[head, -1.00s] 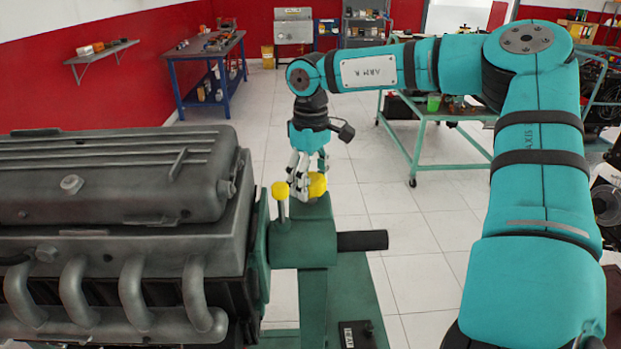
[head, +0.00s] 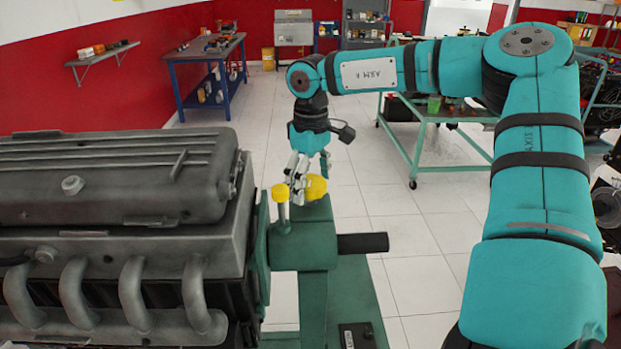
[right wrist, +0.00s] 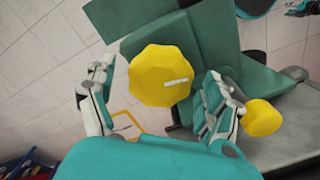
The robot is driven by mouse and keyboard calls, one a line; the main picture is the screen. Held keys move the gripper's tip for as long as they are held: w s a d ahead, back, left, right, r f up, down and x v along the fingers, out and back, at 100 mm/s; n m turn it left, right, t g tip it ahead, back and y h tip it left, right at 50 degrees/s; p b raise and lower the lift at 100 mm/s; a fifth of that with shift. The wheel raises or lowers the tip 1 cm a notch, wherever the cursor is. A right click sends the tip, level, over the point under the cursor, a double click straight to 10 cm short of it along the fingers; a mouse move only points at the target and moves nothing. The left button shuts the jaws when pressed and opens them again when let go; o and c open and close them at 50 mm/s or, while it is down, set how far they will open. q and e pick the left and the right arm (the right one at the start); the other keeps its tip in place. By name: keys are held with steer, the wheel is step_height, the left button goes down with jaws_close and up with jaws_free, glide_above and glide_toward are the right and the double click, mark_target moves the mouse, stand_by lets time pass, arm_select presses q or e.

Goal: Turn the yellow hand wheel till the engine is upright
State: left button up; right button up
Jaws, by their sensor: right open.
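The yellow hand wheel (head: 316,188) sits on the green gearbox of the stand, at the right end of the grey engine (head: 120,215). In the right wrist view the wheel (right wrist: 161,75) is faceted, with a small pale mark on its face. My right gripper (head: 300,180) is at the wheel, pointing down. In the right wrist view its open fingers (right wrist: 155,95) stand on either side of the wheel, with a gap visible at the left. The engine's ribbed cover faces up and its pipes face the camera. My left gripper is not in view.
A yellow-knobbed pin (head: 280,194) stands close to the wheel; its knob also shows beside the right-hand finger (right wrist: 262,117). A black bar (head: 362,243) sticks out of the green stand (head: 352,290). A green workbench (head: 450,115) stands behind. Tiled floor is clear between.

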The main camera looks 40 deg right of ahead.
mark_target(311, 180)
step_height(311, 180, up, 12)
stand_by(0.5)
